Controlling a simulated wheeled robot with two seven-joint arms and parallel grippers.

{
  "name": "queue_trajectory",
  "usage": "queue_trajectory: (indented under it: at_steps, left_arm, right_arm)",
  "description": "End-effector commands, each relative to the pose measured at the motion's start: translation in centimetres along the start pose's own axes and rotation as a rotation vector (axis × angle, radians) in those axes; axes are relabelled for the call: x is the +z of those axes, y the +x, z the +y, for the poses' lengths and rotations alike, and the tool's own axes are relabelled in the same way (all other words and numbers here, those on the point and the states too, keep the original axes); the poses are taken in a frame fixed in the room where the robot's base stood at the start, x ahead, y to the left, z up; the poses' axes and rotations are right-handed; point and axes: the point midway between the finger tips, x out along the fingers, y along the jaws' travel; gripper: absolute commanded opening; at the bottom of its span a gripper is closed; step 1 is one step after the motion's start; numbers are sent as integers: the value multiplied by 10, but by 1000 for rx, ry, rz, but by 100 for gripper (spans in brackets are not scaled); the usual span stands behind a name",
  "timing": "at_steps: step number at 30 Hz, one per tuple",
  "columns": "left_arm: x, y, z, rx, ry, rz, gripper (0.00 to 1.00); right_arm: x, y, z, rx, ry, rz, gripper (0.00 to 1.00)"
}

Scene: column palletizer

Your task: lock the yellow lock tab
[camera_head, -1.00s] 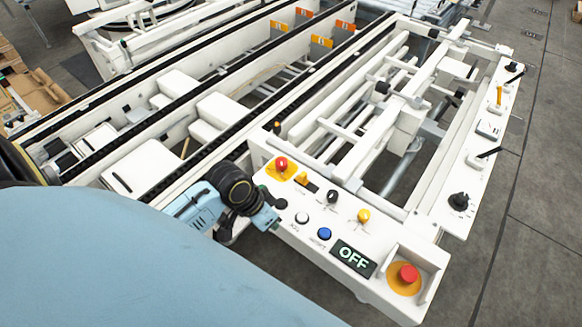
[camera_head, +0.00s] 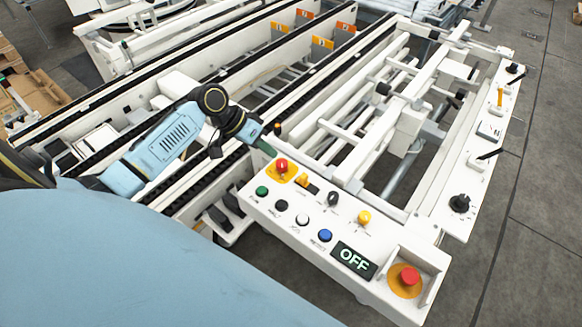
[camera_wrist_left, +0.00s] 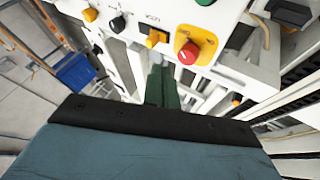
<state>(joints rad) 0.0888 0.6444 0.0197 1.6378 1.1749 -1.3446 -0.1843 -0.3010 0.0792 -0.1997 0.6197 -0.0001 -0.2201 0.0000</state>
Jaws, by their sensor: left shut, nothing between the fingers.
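The white control panel (camera_head: 290,228) has a small yellow lock tab (camera_head: 302,179) just right of a red button on a yellow plate (camera_head: 281,167). In the left wrist view, the yellow tab (camera_wrist_left: 157,38) shows beside the red button (camera_wrist_left: 188,53), near my fingertips. I cannot tell whether the tab is locked. My left gripper (camera_head: 267,149) is shut and empty at the panel's far edge, just beyond the red button. Its dark green fingers (camera_wrist_left: 161,78) are together in the left wrist view, apart from the tab as far as I can tell. My right gripper is not in view.
The panel also carries a green button (camera_head: 262,191), a black knob (camera_head: 333,198), a yellow knob (camera_head: 364,217), a blue button (camera_head: 325,235) and an OFF display (camera_head: 354,259). A red button (camera_head: 409,276) sits in the corner guard. White conveyor rails lie beyond.

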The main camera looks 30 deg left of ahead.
Motion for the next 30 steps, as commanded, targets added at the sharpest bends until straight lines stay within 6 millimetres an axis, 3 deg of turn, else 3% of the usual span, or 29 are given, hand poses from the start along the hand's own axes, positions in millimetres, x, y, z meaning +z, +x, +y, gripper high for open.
queue_trajectory:
  at_steps: [5,19,30]
  left_arm:
    - [0,11,0,1,0,0,0]
    - [1,89,0,0,-1,-1,0]
    - [1,100,0,-2,1,-1,0]
  right_arm:
    - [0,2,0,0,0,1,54]
    - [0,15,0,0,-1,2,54]
    - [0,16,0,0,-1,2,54]
